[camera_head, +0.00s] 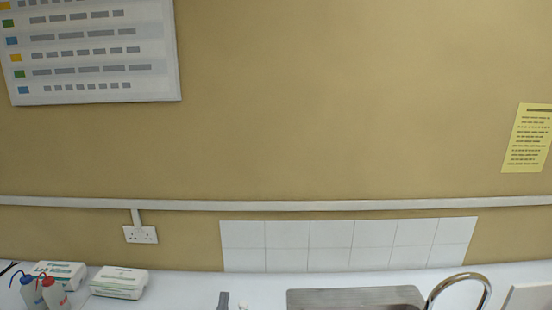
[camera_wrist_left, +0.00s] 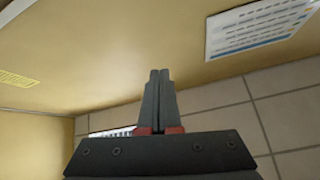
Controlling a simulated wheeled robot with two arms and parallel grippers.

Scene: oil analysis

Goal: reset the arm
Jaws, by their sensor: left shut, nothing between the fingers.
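My left gripper (camera_wrist_left: 159,75) shows in the left wrist view with its two dark fingers pressed together and nothing between them. In the head view only a small grey tip of it (camera_head: 223,299) shows at the bottom edge, in front of the white worktop (camera_head: 180,296). The rest of the left arm is below the frame. My right gripper is in neither view.
A metal sink (camera_head: 350,297) with a curved tap (camera_head: 460,278) is at the bottom right. Wash bottles (camera_head: 53,293) and white boxes (camera_head: 118,282) stand at the left. A wall chart (camera_head: 90,55) and a yellow notice (camera_head: 527,138) hang on the wall.

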